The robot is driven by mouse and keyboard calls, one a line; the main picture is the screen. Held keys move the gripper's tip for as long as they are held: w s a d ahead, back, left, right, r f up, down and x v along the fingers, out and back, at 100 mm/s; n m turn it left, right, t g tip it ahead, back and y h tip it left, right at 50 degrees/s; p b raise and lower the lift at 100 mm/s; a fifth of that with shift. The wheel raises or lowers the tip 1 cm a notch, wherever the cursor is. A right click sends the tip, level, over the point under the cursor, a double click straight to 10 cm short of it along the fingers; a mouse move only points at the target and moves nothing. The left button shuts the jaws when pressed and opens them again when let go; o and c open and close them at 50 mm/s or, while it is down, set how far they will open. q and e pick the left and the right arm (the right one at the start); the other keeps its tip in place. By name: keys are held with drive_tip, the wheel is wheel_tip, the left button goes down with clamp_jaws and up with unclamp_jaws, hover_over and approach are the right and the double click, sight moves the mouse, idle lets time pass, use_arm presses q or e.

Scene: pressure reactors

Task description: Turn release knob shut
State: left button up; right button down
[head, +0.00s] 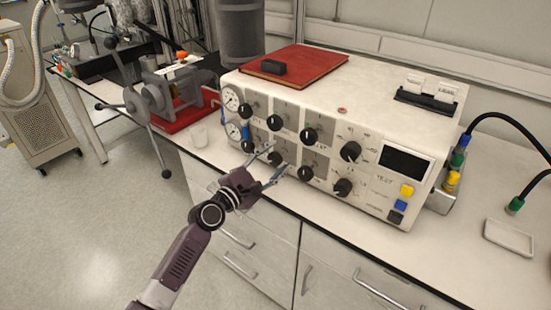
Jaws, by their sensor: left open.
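A white control box (392,205) stands on the bench with two rows of black knobs on its front. My left gripper (276,162) is open in front of the lower row. Its two fingers point at the panel and lie, in the picture, on either side of a lower-row black knob (275,158). I cannot tell whether they touch it. Other lower-row knobs are to its left (248,146) and right (305,173). Labels are too small to read, so I cannot tell which knob is the release knob. My right gripper is not in view.
Two round gauges (231,98) sit at the panel's left end. A dark display (405,163) and coloured buttons (406,190) are at its right. A red book (300,63) lies on top. A white cup (199,134) stands left of the box. A white tray (509,238) lies right.

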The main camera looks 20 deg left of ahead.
use_arm(q)
drive_tip(key=shift+w, duration=0.1)
drive_tip(key=c, duration=1.2)
